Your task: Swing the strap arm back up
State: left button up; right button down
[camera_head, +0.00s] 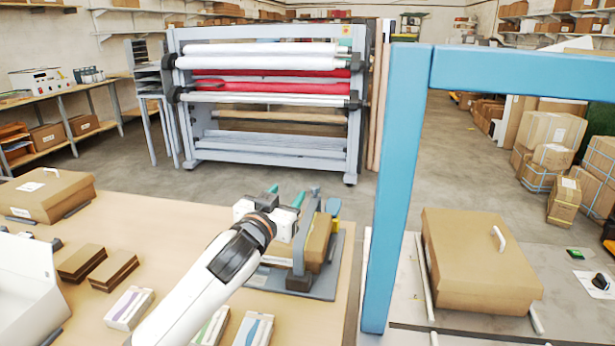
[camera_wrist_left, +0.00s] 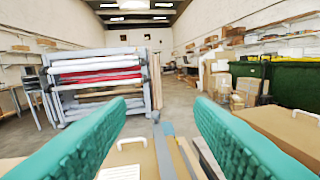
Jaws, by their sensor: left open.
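The strap arm (camera_head: 307,228) is a grey bar on a grey base plate (camera_head: 325,285), passing across a brown carton (camera_head: 319,240). Whether it lies against the carton is unclear. My left gripper (camera_head: 286,194), with teal fingertips, is open and empty above the carton, just left of the bar's upper end. In the left wrist view, the open fingers (camera_wrist_left: 160,112) frame the grey bar (camera_wrist_left: 167,150), which lies below and beyond them, and the carton's top with a white handle (camera_wrist_left: 128,143). My arm hides part of the base. My right gripper is not in view.
A blue upright frame (camera_head: 394,190) stands to the right. Beyond it a carton with a white handle (camera_head: 475,262) sits on rails. Small boxes (camera_head: 130,307) and an open white box (camera_head: 28,285) are on the wooden table (camera_head: 160,225). A roll rack (camera_head: 265,120) stands behind.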

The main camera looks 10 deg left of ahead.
pick_arm(q)
jog(key=w+d+p, duration=0.1)
jog(key=w+p, duration=0.1)
jog(key=w, duration=0.9)
jog(key=shift+d, duration=0.3)
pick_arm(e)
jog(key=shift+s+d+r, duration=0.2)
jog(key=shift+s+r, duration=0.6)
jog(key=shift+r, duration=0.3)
pick_arm(q)
jog(key=shift+c, duration=0.2)
grip_shut()
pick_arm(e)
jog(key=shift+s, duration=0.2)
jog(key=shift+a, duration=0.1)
pick_arm(q)
jog(key=shift+o, duration=0.2)
grip_release()
